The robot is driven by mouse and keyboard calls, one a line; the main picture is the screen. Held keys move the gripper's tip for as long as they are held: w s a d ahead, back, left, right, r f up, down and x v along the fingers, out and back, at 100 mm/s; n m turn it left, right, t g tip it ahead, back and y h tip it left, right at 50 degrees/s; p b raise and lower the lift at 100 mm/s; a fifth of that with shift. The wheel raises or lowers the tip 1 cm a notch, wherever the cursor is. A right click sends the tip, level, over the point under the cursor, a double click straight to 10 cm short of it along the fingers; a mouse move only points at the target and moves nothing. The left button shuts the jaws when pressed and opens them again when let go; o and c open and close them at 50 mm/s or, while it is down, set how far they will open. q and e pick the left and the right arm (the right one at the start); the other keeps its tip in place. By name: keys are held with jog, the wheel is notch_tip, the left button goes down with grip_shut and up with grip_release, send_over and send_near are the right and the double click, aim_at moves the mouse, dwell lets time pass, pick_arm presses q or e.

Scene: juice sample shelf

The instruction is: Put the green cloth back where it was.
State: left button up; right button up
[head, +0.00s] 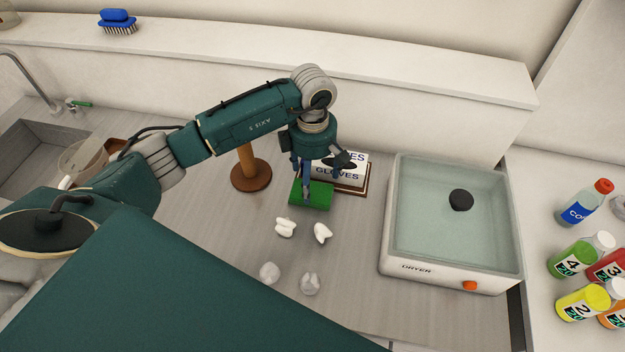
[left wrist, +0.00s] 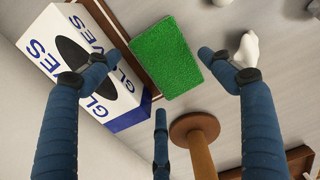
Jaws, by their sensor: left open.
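The green cloth (head: 322,198) is a flat rectangle on the grey counter, just in front of the gloves box (head: 345,172). In the left wrist view the cloth (left wrist: 162,60) lies beyond the open fingers, its left edge beside the brown edge of the tray (left wrist: 113,30) under the box. My left gripper (head: 308,187) points down over the cloth with its blue fingers spread. It also shows in the left wrist view (left wrist: 160,78), with nothing between the fingers. I cannot tell whether a fingertip touches the cloth. My right gripper is not in view.
A wooden post on a round base (head: 251,176) stands left of the cloth. Several small white pieces (head: 285,227) lie in front. A dryer (head: 396,268) stands to the right, with bottles (head: 582,203) beyond. A sink (head: 40,150) is at the left.

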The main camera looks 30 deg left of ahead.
aim_at(313, 185)
pick_arm(q)
notch_tip(313, 185, up, 11)
jog(key=b, duration=0.3)
jog(key=shift+f+b, duration=0.2)
jog(key=shift+b, duration=0.1)
